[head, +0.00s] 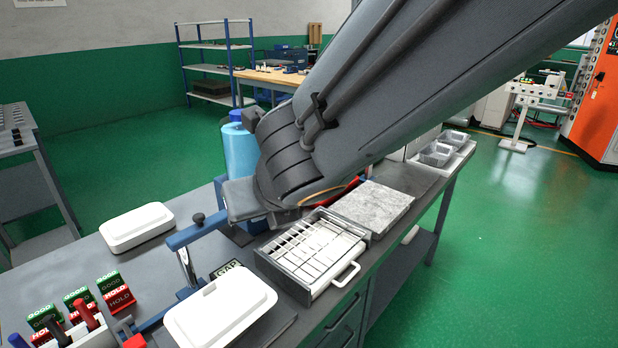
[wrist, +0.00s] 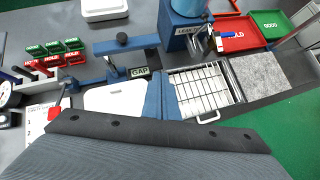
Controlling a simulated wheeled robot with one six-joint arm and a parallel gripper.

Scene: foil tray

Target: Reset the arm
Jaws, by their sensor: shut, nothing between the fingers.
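My gripper (wrist: 160,97) shows in the wrist view as two blue fingers pressed together, with nothing between them. It hangs above the bench, between a white lidded tray (wrist: 112,98) and a drawer with a white grid (wrist: 200,88). In the head view my grey arm reaches in from the upper right over the bench, and I cannot make out the fingertips there. The near white tray (head: 220,312) and a farther white tray (head: 137,226) lie on the bench.
A blue post fixture (head: 196,232) with a black knob stands beside the near tray. A grey stone slab (head: 372,205) lies right of the drawer. Red (wrist: 238,36) and green (wrist: 270,27) trays, a blue bottle (head: 240,150) and foil trays (head: 436,154) are farther back. GOOD and HOLD blocks (head: 118,291) stand left.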

